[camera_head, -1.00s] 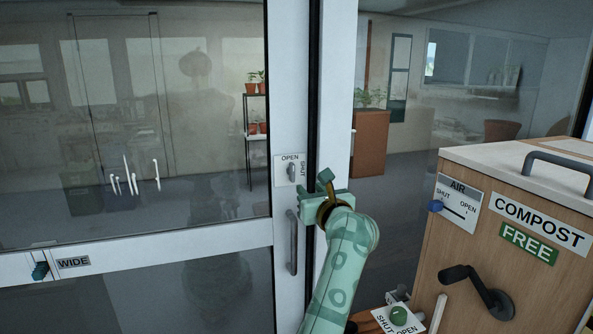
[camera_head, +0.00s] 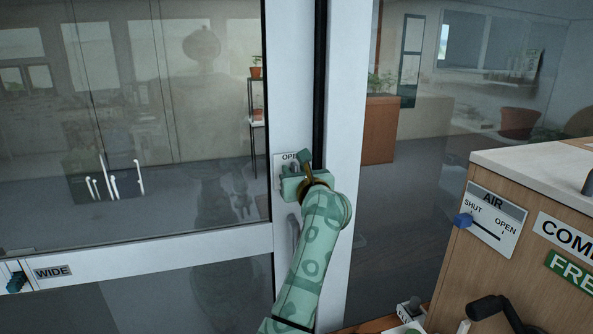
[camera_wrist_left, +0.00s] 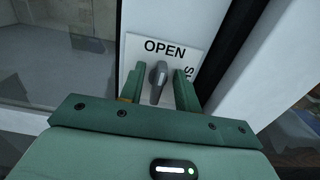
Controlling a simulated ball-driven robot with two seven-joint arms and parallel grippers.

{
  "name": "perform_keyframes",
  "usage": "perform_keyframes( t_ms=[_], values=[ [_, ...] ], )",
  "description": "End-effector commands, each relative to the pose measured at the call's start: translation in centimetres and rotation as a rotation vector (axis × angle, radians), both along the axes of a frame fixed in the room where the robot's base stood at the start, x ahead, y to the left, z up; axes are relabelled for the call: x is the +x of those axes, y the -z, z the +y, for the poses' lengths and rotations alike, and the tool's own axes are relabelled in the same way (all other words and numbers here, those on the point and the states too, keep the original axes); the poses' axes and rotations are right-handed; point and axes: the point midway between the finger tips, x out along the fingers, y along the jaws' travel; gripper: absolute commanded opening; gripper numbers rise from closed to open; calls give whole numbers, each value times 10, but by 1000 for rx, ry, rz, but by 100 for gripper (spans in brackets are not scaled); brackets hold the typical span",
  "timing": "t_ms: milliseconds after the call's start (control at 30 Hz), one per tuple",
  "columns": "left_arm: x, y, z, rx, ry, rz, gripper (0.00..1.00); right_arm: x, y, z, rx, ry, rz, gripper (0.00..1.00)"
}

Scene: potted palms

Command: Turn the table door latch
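The latch (camera_wrist_left: 159,80) is a small grey knob on a white plate (camera_wrist_left: 191,50) marked OPEN and SHUT, fixed to the white frame of a glass door. In the wrist view its handle points roughly up and down, slightly tilted. My left gripper (camera_wrist_left: 158,92) is open, with one green finger on each side of the knob. Whether either finger touches it I cannot tell. In the head view my left gripper (camera_head: 303,180) covers most of the latch, and only part of the plate (camera_head: 284,158) shows. My right gripper is not in view.
A grey vertical door handle (camera_head: 293,232) is just below, partly behind my left arm. A wooden compost bin (camera_head: 480,260) with a blue AIR slider (camera_head: 462,220) stands at right. A WIDE label (camera_head: 53,272) and teal knob (camera_head: 17,283) are on the door's crossbar at left.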

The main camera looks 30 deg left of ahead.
Motion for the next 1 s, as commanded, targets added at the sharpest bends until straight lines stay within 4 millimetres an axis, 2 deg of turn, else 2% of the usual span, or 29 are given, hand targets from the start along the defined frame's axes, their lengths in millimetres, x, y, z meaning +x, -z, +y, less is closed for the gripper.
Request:
perform_keyframes(
  t_ms=[67, 167, 200, 567, 767, 1000],
  values=[
    [0, 0, 0, 0, 0, 0, 30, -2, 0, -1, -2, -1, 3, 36],
    [0, 0, 0, 0, 0, 0, 2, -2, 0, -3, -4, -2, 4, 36],
    [0, 0, 0, 0, 0, 0, 0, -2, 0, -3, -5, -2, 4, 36],
    [0, -1, 0, 21, 0, 25, 0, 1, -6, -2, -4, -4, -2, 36],
    [1, -4, -1, 86, 0, 101, 0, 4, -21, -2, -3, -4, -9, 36],
    [3, -5, -3, 217, 1, 258, 0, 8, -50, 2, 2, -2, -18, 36]
  ],
)
